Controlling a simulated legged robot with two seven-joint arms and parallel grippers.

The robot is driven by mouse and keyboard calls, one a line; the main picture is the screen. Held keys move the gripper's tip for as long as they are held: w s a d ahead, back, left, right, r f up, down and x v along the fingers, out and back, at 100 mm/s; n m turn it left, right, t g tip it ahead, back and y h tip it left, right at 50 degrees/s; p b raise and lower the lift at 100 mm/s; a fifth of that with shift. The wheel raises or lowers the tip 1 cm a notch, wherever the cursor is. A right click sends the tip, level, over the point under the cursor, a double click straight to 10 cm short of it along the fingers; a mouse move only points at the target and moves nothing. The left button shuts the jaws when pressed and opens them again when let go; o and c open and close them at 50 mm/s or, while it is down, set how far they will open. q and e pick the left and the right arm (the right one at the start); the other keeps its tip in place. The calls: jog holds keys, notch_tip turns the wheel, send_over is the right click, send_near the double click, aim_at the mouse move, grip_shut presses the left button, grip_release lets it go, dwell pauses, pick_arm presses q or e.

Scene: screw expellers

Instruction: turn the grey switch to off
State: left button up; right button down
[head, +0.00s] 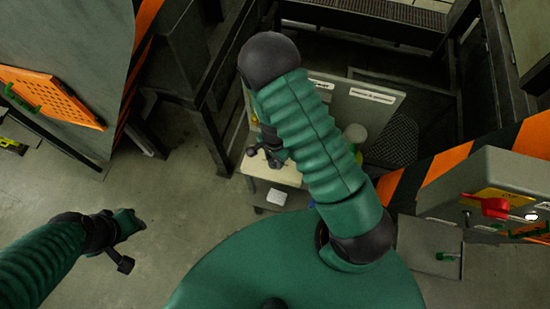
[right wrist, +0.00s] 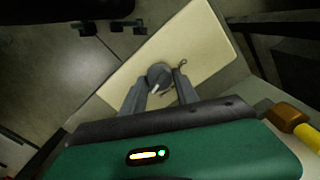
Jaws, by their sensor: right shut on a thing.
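The grey switch (right wrist: 159,73) shows in the right wrist view as a round dark grey knob over a beige surface (right wrist: 205,45). My right gripper (right wrist: 160,90) has its two grey fingers on either side of the knob, shut on it. The fingers cover part of the switch, so its off mark cannot be read. In the head view my right gripper (head: 267,152) is small and partly hidden by my arm, above a beige cart top (head: 285,174). My left gripper (head: 128,225) hangs at the lower left, away from the cart; its jaws are unclear.
An upright grey panel (head: 385,110) with labels stands behind the cart top. A grey box (head: 500,170) with a red handle (head: 487,206) is at the right. An orange board (head: 50,97) is at the upper left. Floor around my left gripper is clear.

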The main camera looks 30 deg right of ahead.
jog(key=n, duration=0.1)
jog(key=n+b, duration=0.1)
jog(key=n, duration=0.1)
jog(key=shift+w+a+n, duration=0.1)
jog(key=shift+a+n, duration=0.1)
jog(key=shift+n, duration=0.1)
jog(key=n+b, duration=0.2)
jog(key=n, duration=0.2)
jog(key=shift+n, duration=0.3)
jog(key=n+b, duration=0.1)
jog(key=n, duration=0.3)
jog(key=shift+n, duration=0.3)
jog(key=n, duration=0.3)
jog(key=shift+n+b, duration=0.3)
jog(key=shift+b, duration=0.05)
jog(key=n, duration=0.2)
jog(key=shift+n, duration=0.3)
jog(key=n, duration=0.3)
jog(key=shift+r+n, duration=0.1)
jog(key=shift+n, duration=0.2)
jog(key=n+p, duration=0.1)
jog(key=n, duration=0.2)
jog(key=shift+n, duration=0.3)
jog(key=shift+n+p, duration=0.45)
jog(key=shift+n, duration=1.05)
